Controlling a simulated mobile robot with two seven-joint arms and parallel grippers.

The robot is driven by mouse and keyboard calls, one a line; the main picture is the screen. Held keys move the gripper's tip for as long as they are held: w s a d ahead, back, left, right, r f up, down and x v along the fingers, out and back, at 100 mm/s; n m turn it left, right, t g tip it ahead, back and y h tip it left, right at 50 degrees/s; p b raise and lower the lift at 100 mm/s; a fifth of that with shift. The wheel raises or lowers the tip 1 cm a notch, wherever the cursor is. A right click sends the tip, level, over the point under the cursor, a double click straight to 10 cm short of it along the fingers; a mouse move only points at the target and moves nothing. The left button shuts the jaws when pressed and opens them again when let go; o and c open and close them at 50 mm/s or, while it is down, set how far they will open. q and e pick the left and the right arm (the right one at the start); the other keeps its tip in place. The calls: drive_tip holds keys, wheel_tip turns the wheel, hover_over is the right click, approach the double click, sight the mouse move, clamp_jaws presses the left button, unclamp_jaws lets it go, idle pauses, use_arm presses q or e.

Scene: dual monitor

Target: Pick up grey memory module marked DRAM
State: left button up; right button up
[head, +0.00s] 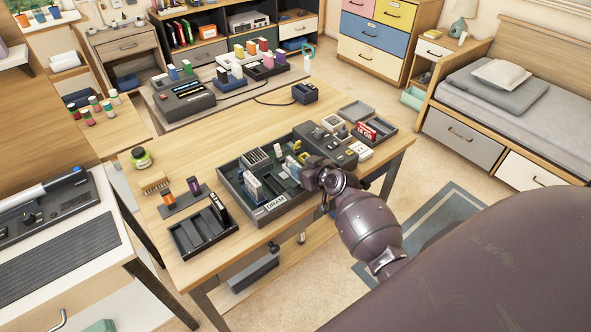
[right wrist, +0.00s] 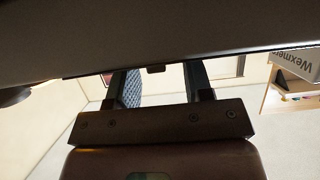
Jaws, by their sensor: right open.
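A DRAM label (head: 275,203) shows on the front of a dark grey open tray (head: 262,217) on the wooden table. The tray holds several upright modules, among them a grey and white one (head: 253,187) near its front left; I cannot read which one is marked DRAM. My right gripper (head: 309,172) is over the tray's right side and hides part of it; I cannot tell its height. In the right wrist view my right gripper (right wrist: 158,82) is open with nothing between its fingers, below a large dark surface. My left gripper is not in view.
A black slotted tray (head: 204,236) and a small rack (head: 183,199) stand to the left. A grey device (head: 325,143) and a tray with a red box (head: 367,130) are at the back right.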

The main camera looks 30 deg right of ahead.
drive_tip(key=shift+w+f, duration=0.3)
drive_tip(key=shift+w, duration=0.3)
drive_tip(key=shift+c, duration=0.2)
clamp_jaws()
drive_tip(key=shift+r, duration=0.1)
